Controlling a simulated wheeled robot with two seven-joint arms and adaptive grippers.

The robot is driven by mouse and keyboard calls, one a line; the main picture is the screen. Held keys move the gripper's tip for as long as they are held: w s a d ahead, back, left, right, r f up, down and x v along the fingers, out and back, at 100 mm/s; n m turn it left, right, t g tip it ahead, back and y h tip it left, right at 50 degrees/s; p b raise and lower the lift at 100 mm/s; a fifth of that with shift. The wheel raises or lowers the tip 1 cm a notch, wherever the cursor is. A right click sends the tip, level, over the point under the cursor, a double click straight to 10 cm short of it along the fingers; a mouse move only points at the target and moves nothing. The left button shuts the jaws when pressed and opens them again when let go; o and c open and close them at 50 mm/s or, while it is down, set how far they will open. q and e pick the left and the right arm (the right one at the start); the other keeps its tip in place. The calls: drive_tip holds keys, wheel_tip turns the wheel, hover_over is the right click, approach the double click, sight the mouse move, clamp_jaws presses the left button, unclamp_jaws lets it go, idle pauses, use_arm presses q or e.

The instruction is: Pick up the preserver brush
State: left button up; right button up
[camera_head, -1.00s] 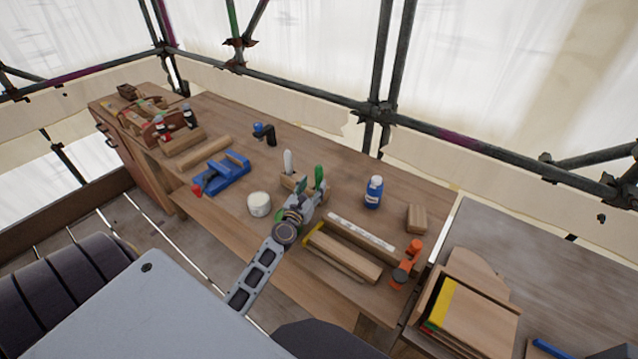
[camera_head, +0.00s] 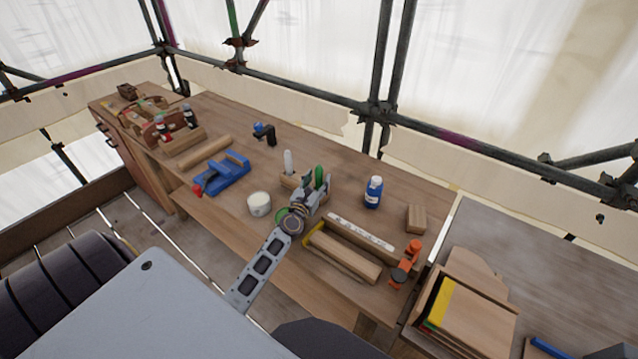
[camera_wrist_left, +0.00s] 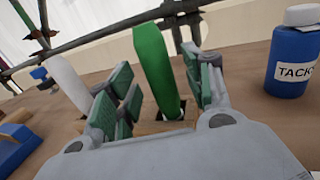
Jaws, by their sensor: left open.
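A green-handled tool, likely the preserver brush (camera_head: 319,172), stands upright in a wooden holder (camera_head: 288,181) on the workbench; its lower end is hidden. In the left wrist view its green handle (camera_wrist_left: 156,68) rises between the fingers, leaning slightly. My left gripper (camera_head: 318,187) is open, with its green-padded fingers on either side of the handle; the wrist view shows the gripper (camera_wrist_left: 160,95) close to it, with gaps beside the handle. A pale-handled tool (camera_head: 288,162) stands in the same holder to the left. My right gripper is not in view.
A blue bottle labelled TACK (camera_head: 373,192) stands to the right; a white tub (camera_head: 259,204) stands to the left. A blue vise-like tool (camera_head: 222,174), an orange clamp (camera_head: 406,262) and a wooden block (camera_head: 416,219) are also on the bench. Scaffold poles (camera_head: 385,60) rise behind.

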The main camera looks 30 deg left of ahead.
sight(319, 166)
use_arm(q)
drive_tip(key=shift+w+a, duration=0.2)
drive_tip(key=shift+w, duration=0.75)
drive_tip(key=shift+c, duration=0.3)
clamp_jaws()
drive_tip(key=shift+r, duration=0.2)
wheel_tip(319, 166, up, 8)
drive_tip(key=p, duration=0.5)
drive_tip(key=shift+f+p, duration=0.25)
drive_tip(key=shift+p, duration=0.15)
drive_tip(key=shift+r+p, duration=0.45)
drive_tip(key=shift+r, duration=0.6)
